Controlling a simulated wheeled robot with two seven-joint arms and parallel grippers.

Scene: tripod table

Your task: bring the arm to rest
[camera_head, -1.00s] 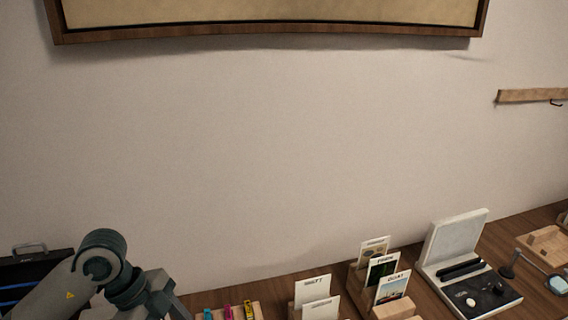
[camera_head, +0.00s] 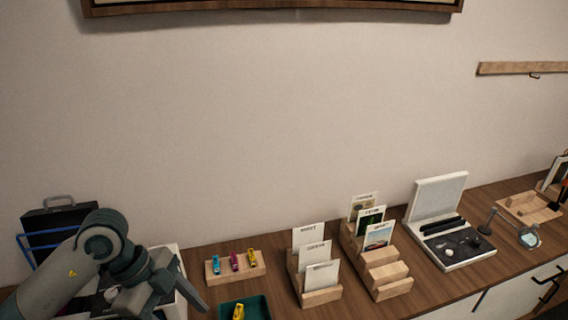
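My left arm comes in from the lower left, and its gripper (camera_head: 172,290) is over the left end of the wooden table (camera_head: 440,295). Two grey finger parts show, spread apart with nothing visible between them. The gripper is above and in front of a white box or tray (camera_head: 172,309), which it partly hides. My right arm and gripper are not in the picture.
Right of the gripper are a dark green tray (camera_head: 262,308) with a yellow item, a wooden block (camera_head: 252,270) with small coloured pieces, and wooden card holders (camera_head: 322,296). A black case (camera_head: 60,216) stands behind the arm. A white stand (camera_head: 440,205) is farther right.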

